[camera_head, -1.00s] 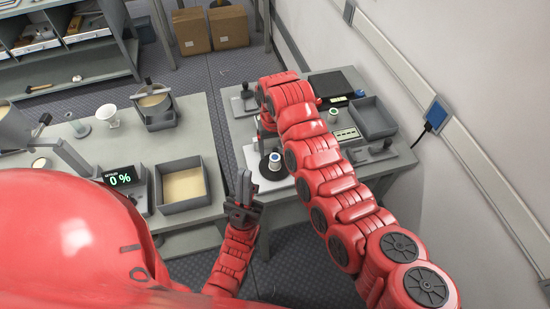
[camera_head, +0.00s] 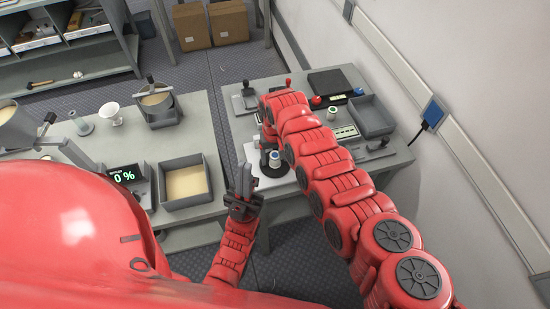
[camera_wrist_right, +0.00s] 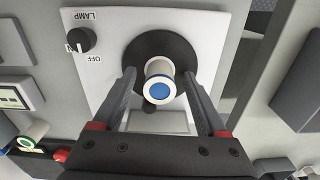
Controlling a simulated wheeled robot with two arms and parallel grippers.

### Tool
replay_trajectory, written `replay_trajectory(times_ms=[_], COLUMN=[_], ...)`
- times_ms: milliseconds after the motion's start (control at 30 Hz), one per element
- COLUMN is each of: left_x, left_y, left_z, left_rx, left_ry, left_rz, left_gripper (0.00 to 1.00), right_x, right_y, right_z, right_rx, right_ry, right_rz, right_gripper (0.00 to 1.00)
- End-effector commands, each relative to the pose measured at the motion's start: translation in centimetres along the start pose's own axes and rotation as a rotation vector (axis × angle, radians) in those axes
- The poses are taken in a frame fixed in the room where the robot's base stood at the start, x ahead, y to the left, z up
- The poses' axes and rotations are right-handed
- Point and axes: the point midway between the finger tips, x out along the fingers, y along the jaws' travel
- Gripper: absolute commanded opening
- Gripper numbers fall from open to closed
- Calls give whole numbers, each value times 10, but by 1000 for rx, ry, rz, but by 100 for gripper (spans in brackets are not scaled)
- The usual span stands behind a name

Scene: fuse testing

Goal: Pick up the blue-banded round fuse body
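The blue-banded round fuse body (camera_head: 274,159) stands upright on a round black base on the white lamp plate (camera_head: 252,153). In the right wrist view the fuse body (camera_wrist_right: 159,88) shows its blue end face and cream rim. My right gripper (camera_wrist_right: 158,74) is open, with one finger on each side of the fuse body and gaps showing between them. In the head view my right arm hides most of this gripper. My left gripper (camera_head: 243,182) points up, empty, in front of the gap between the tables; its finger opening is unclear.
A green-banded fuse body (camera_head: 332,113) stands farther right on the same table, near a grey tray (camera_head: 371,118) and a black flat device (camera_head: 330,82). A lamp knob (camera_wrist_right: 80,40) is on the plate.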

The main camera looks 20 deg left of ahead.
Motion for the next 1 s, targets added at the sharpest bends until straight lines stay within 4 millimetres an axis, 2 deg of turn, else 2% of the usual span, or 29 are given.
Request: replay_trajectory(times_ms=[33, 67, 400, 800, 1000], left_x=[0, 0, 0, 0, -4], left_y=[0, 0, 0, 0, 0], left_z=[0, 0, 0, 0, 1], left_rx=[0, 0, 0, 0, 0], left_ry=[0, 0, 0, 0, 0], left_rz=[0, 0, 0, 0, 0], left_gripper=[0, 0, 0, 0, 0], right_x=[0, 0, 0, -1, -8], right_y=[0, 0, 0, 1, 0], right_z=[0, 0, 0, 0, 0], right_rx=[0, 0, 0, 1, 0], right_ry=[0, 0, 0, -1, 1], right_rz=[0, 0, 0, 1, 0], right_gripper=[65, 60, 0, 0, 0])
